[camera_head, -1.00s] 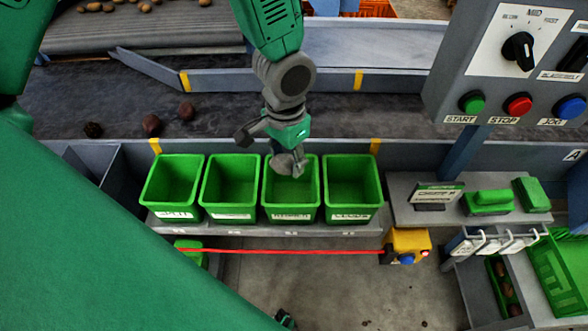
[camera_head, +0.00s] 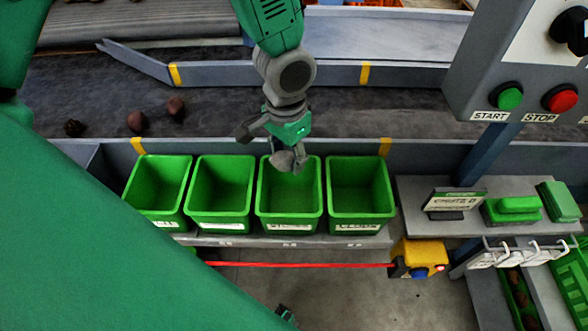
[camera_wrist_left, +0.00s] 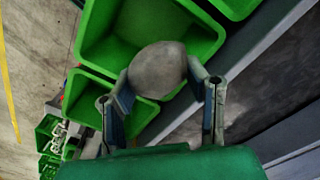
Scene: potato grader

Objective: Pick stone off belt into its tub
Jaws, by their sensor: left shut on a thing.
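My left gripper (camera_head: 284,150) is shut on a rounded grey stone (camera_head: 290,162), above the third green tub from the left (camera_head: 290,228). In the left wrist view, the stone (camera_wrist_left: 158,70) sits between the two fingers of the gripper (camera_wrist_left: 160,88), with a green tub (camera_wrist_left: 95,30) behind it. The stone covers part of the tub's opening, and the tub's visible inside looks empty. The tub's front label is blurred. The dark belt (camera_head: 220,105) runs behind the tubs. My right gripper does not show.
Other green tubs stand beside it, including the rightmost one (camera_head: 360,228). Several dark lumps (camera_head: 137,121) lie on the belt at left. A grey control panel (camera_head: 530,60) with buttons stands at right. A red cord (camera_head: 300,264) runs below the tubs to a yellow box (camera_head: 418,257).

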